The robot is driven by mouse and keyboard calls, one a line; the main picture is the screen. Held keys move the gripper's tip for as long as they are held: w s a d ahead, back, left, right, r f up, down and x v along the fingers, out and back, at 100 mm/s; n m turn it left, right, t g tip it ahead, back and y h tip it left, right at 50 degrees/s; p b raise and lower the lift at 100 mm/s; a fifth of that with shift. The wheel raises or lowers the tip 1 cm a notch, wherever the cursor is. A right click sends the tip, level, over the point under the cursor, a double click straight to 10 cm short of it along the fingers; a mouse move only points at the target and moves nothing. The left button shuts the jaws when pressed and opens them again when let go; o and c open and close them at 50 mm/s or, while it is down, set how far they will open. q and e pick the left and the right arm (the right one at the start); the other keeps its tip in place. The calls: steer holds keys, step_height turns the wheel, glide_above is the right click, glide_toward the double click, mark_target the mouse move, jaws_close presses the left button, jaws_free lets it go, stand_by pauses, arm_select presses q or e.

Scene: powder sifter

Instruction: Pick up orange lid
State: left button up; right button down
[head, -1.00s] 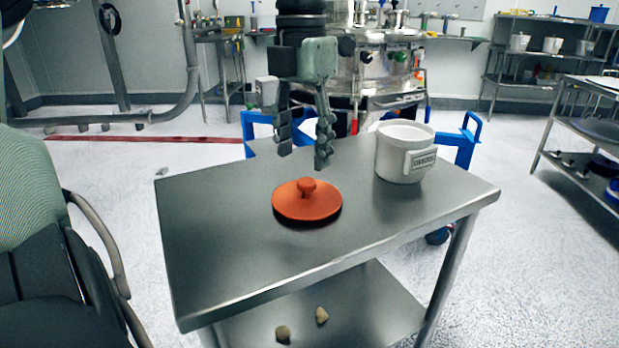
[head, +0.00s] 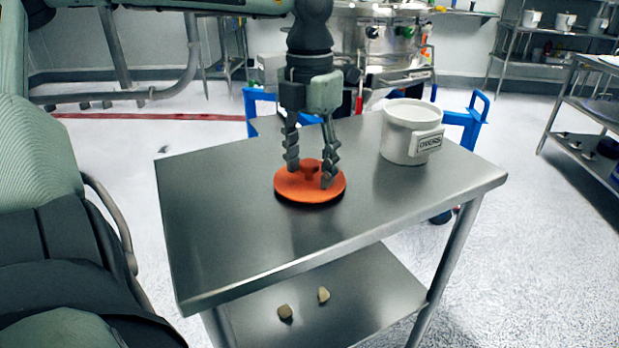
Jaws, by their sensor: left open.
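The orange lid (head: 300,192) lies flat on the steel table, with its knob upward. My left gripper (head: 309,178) points down over the lid. Its two fingers are open and apart, and the lid's knob (head: 311,171) shows between them in the picture. The right fingertip overlaps part of the lid; I cannot tell if it touches. My right gripper is not in view.
A white bucket (head: 397,133) labelled OVERS stands at the table's back right. The steel table (head: 230,230) is clear to the left and front. Two small pale lumps lie on its lower shelf (head: 375,290). A steel machine (head: 370,40) stands behind.

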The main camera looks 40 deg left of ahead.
arm_select(q)
steer(key=c, duration=1)
